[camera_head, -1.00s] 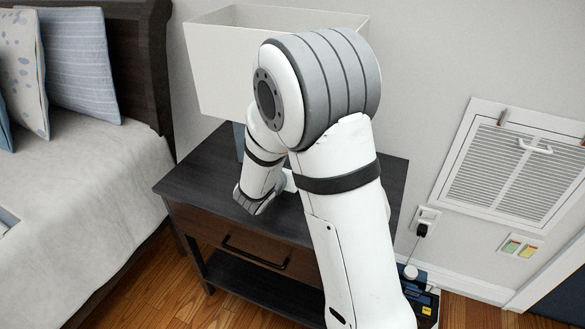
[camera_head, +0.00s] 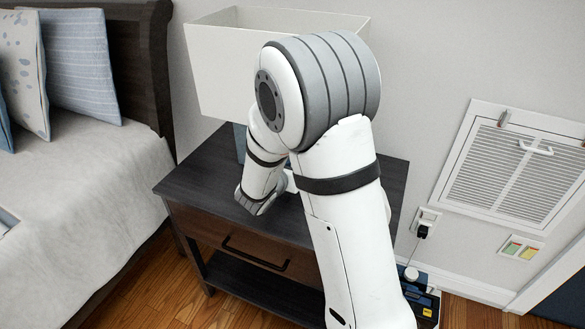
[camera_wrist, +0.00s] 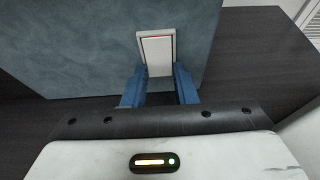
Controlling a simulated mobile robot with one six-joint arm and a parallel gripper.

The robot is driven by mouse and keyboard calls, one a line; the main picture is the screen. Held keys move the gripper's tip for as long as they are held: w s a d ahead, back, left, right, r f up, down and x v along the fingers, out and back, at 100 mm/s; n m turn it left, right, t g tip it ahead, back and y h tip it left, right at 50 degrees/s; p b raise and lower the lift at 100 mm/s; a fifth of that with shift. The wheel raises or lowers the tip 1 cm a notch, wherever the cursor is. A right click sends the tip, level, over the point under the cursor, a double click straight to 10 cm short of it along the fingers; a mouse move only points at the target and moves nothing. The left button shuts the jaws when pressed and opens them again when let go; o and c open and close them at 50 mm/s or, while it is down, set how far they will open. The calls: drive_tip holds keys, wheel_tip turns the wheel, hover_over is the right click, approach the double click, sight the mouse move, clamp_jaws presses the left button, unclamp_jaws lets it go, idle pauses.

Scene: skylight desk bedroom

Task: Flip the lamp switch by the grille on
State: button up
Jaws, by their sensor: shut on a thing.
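The lamp switch (camera_wrist: 157,50) is a white rocker in a pale frame, with a thin red line near its top. It sits on the blue-grey lamp base (camera_wrist: 85,50). My gripper (camera_wrist: 160,78) has its blue fingers on either side of the switch's lower end, shut on it. In the head view the lamp has a white shade (camera_head: 215,75), and a strip of its base (camera_head: 240,140) shows beside my arm. The switch and my fingers are hidden there behind my wrist. The grille (camera_head: 510,170) is on the wall at right.
The lamp stands on a dark nightstand (camera_head: 200,175) with a drawer. A bed (camera_head: 90,190) is at left. On the wall at right are an outlet with a black plug (camera_head: 423,230) and a plate with green and yellow parts (camera_head: 520,248).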

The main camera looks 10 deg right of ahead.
drive_tip(key=f+b, duration=0.1)
drive_tip(key=b, duration=0.2)
drive_tip(key=shift+t+h+b, duration=0.3)
drive_tip(key=shift+t+b, duration=0.05)
drive_tip(key=shift+t, duration=0.05)
drive_tip(key=t+b, duration=0.1)
drive_tip(key=b, duration=0.2)
drive_tip(key=shift+f+h, duration=0.1)
drive_tip(key=shift+h, duration=0.3)
drive_tip(key=shift+b, duration=0.5)
drive_tip(key=shift+r, duration=0.25)
drive_tip(key=shift+w, duration=0.1)
drive_tip(key=o, duration=1)
